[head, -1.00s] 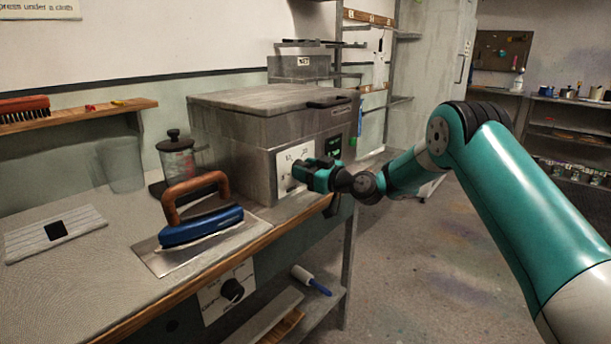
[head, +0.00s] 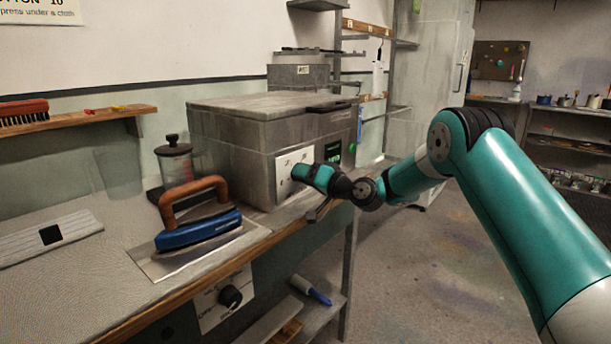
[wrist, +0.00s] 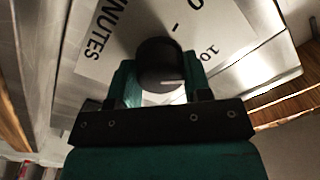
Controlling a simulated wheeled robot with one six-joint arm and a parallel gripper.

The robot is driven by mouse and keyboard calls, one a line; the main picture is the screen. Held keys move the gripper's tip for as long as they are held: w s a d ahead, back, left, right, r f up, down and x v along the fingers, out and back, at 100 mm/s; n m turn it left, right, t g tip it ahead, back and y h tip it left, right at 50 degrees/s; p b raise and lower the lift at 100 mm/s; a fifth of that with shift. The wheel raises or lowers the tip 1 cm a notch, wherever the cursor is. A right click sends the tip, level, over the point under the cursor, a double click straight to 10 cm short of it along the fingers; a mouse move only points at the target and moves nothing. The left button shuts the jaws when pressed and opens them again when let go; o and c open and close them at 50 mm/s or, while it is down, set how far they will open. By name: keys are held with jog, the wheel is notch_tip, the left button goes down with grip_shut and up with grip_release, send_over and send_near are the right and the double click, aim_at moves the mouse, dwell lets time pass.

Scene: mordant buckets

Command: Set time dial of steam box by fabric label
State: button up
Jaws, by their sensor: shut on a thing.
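The steam box (head: 240,148) is a grey metal box with a lid, standing on the back of the worktop. Its white dial plate (head: 286,166) is on the front face, partly hidden by my gripper. In the wrist view the plate (wrist: 101,21) reads "MINUTES", with a "10" mark. The black round time dial (wrist: 160,64) has a light pointer line toward its lower right. My gripper (wrist: 159,82) is shut on the dial, one teal finger on each side. In the head view my gripper (head: 300,172) is at the plate. A sign (head: 40,12) on the wall reads partly "press under a cloth".
A blue iron (head: 198,230) with a brown handle rests on a metal plate left of the box. A glass jar (head: 175,165) stands beside the box. Floor at right is clear.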

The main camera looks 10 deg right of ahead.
jog(key=shift+m, duration=0.5)
jog(key=shift+r, duration=0.1)
jog(key=o, duration=0.9)
jog(key=shift+a, duration=0.1)
jog(key=b+v, duration=0.3)
jog(key=v, duration=1.4)
jog(key=shift+s, duration=0.15)
